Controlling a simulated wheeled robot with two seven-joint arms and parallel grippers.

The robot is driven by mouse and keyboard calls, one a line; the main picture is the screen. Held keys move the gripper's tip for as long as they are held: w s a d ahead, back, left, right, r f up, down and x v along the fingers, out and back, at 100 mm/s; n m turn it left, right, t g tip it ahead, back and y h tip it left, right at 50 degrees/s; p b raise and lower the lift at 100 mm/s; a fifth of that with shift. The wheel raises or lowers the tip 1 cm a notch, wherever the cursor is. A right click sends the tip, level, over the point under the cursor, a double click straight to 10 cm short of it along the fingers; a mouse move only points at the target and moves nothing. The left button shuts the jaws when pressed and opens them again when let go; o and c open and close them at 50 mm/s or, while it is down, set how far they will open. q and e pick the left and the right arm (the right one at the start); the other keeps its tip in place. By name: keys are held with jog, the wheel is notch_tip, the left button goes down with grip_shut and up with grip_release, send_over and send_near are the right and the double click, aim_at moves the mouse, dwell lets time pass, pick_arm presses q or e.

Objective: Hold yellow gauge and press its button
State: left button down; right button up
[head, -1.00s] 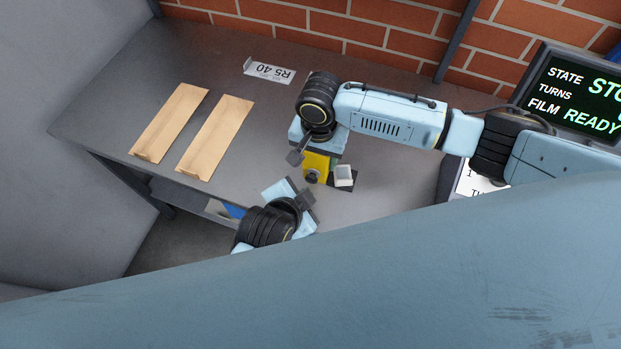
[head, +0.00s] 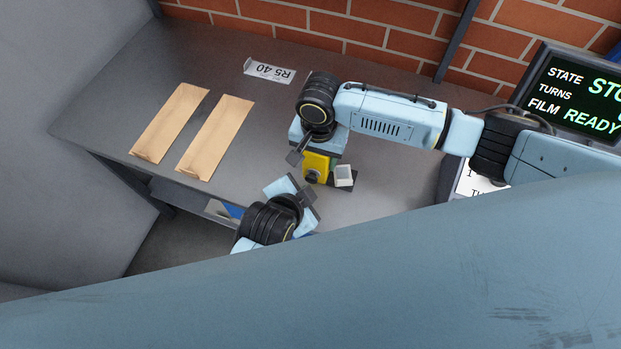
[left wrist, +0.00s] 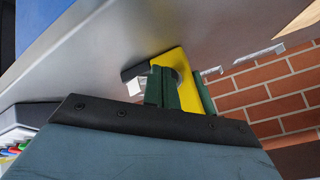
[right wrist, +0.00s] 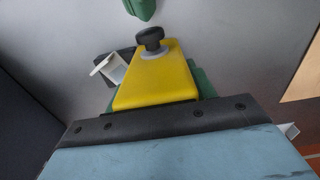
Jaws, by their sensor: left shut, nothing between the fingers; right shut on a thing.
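The yellow gauge (head: 316,163) is held in my right gripper (head: 318,157) above the grey table. The right wrist view shows the yellow body (right wrist: 155,82) close up, with a black round button (right wrist: 150,37) on a grey collar at its far end. My left gripper (head: 309,197) is shut and empty, just in front of the button end. Its green tip (right wrist: 141,8) shows at the top edge of the right wrist view, a short gap from the button. In the left wrist view, the green fingers (left wrist: 163,88) overlap the yellow gauge (left wrist: 180,65) and hide the button's contact area.
A small white-faced piece (head: 343,176) sits right beside the gauge. Two tan paper strips (head: 170,122) (head: 216,137) lie on the table's left. A label marked RS 40 (head: 269,71) lies at the back. A status screen (head: 575,95) stands at right, before a brick wall.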

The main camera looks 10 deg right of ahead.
pick_arm(q)
jog(key=shift+w+d, duration=0.3)
jog(key=shift+w, duration=0.15)
dwell(1.0)
jog(key=shift+s+a, duration=0.55)
jog(key=shift+s, duration=0.2)
jog(key=s+a, duration=0.1)
jog(key=s, duration=0.2)
jog(key=s+a, duration=0.1)
jog(key=shift+s+a, duration=0.15)
jog(key=shift+a, duration=0.15)
dwell(0.5)
pick_arm(e)
jog(key=o, duration=1.3)
jog(key=shift+c, duration=0.2)
jog(key=shift+r, duration=0.1)
